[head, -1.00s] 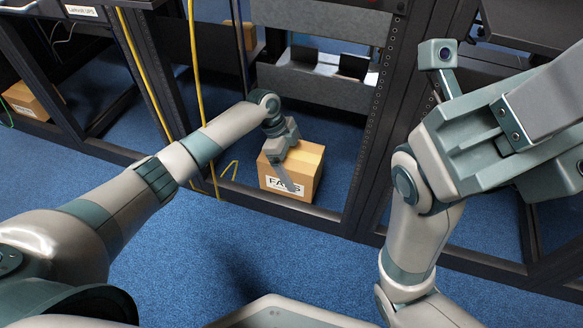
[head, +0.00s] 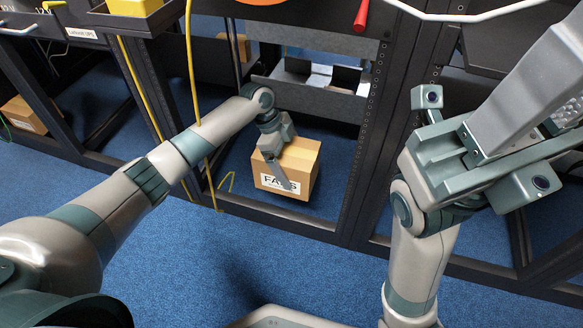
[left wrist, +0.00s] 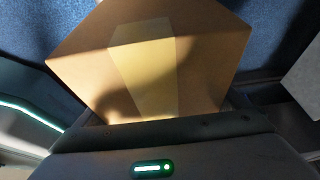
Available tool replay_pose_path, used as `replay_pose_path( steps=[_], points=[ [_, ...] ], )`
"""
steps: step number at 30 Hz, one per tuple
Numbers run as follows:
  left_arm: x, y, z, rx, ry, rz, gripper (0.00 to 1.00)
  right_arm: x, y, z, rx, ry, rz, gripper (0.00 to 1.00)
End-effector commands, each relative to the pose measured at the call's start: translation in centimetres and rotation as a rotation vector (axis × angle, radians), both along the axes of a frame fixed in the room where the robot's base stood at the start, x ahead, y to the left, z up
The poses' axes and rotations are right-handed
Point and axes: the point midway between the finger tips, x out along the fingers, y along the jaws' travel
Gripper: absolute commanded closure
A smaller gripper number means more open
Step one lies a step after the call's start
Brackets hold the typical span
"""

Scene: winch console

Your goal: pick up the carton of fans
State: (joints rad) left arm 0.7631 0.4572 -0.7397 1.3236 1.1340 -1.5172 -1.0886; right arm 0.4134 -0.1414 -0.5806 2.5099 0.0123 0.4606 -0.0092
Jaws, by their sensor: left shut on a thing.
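The carton of fans (head: 304,168), a brown box with a white label reading FANS, is low inside the rack bay, just behind the bottom rail. My left gripper (head: 284,172) reaches down over it and is shut on it, a grey finger lying across the label side. In the left wrist view the carton (left wrist: 190,65) fills the upper middle, with a paler tape strip; the fingertips are hidden there. The carton looks close above the blue floor. My right gripper (head: 500,105) is raised at the right, empty-looking, its fingertips out of frame.
The rack's bottom rail (head: 285,222) and dark upright post (head: 362,150) border the bay. A grey shelf (head: 310,95) hangs above the carton. Yellow cables (head: 193,80) run down near my left arm. Another carton (head: 25,113) sits at the far left. Blue carpet in front is clear.

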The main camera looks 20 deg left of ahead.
Motion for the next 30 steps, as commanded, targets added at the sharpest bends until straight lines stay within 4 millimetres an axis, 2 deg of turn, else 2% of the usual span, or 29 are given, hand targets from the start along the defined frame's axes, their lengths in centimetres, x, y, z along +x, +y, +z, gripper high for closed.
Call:
replay_pose_path(
  steps=[1, 3, 9, 30],
  points=[
    [0.1, 0.0, 1.4, -0.001, -0.003, 0.000, 0.49, 0.4, 0.0, 0.5, -0.006, 0.016, -0.009, 0.66],
    [0.1, 0.0, 2.3, -0.002, -0.003, -0.001, 0.49, 0.7, 0.0, 0.6, -0.013, 0.034, -0.019, 0.66],
    [0.1, 0.0, 3.6, -0.002, -0.001, -0.001, 0.49, 1.4, 0.0, 0.4, -0.024, 0.063, -0.036, 0.66],
    [0.1, 0.0, 3.7, -0.002, -0.002, 0.000, 0.49, 1.4, 0.0, 0.3, -0.025, 0.067, -0.037, 0.66]
  ],
)
